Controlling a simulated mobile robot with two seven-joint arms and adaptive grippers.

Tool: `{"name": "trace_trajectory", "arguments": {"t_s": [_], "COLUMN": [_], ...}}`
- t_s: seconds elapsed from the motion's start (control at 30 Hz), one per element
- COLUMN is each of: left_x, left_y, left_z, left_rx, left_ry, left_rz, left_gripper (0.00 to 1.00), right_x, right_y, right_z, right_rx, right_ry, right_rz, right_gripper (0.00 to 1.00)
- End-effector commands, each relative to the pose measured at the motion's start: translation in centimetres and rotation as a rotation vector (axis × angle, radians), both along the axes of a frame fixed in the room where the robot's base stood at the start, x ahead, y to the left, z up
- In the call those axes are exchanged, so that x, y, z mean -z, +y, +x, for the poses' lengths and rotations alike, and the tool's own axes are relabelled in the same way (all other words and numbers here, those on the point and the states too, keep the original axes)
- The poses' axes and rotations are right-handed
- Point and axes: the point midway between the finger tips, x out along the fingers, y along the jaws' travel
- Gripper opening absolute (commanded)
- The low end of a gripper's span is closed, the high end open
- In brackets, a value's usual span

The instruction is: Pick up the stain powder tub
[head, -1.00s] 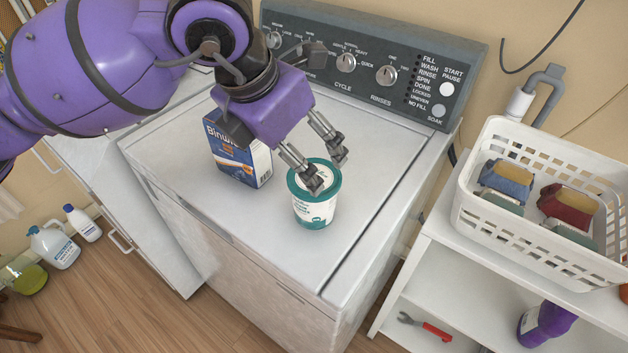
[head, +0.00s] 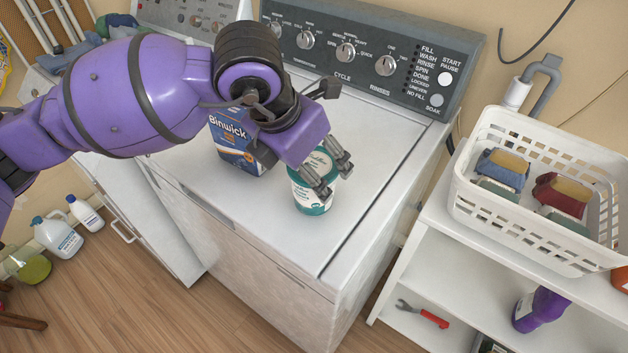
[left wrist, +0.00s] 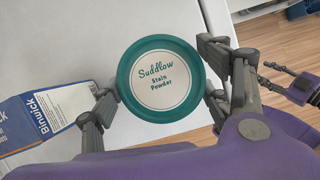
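A blue and white Binwick box (head: 232,145) stands left of the tub, partly behind my gripper. The control panel (head: 365,60) rises behind. A white basket (head: 500,225) sits on a shelf to the right. The washer top's front is clear.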

Motion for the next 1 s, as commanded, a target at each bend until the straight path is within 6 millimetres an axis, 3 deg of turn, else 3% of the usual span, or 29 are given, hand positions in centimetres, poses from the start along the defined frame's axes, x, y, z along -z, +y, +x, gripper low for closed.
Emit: {"name": "trace_trajectory", "arguments": {"t_s": [0.03,0.17,0.57,0.77,1.0], "left_x": [0.0,0.0,-0.8,-3.6,-9.3], "left_y": [0.0,0.0,0.0,0.0,0.5], "left_z": [0.0,0.0,0.1,-0.1,-4.9], "left_rx": [0.000,0.000,-0.001,0.001,0.005], "left_ry": [0.001,0.001,-0.003,-0.004,-0.010], "left_rz": [0.001,0.001,0.000,-0.002,-0.002], "left_gripper": [0.50,0.33,0.33,0.33,0.33], "right_x": [0.0,0.1,0.1,0.1,0.1], "right_y": [0.0,-0.1,-0.1,-0.1,-0.1], "right_z": [-0.1,-0.3,-0.5,-0.5,-0.4], "right_rx": [0.000,0.001,0.001,0.001,0.001], "right_ry": [0.002,0.006,0.009,0.009,0.008], "right_rz": [0.000,-0.001,-0.001,-0.001,-0.002], "right_gripper": [0.40,0.40,0.40,0.40,0.40]}}
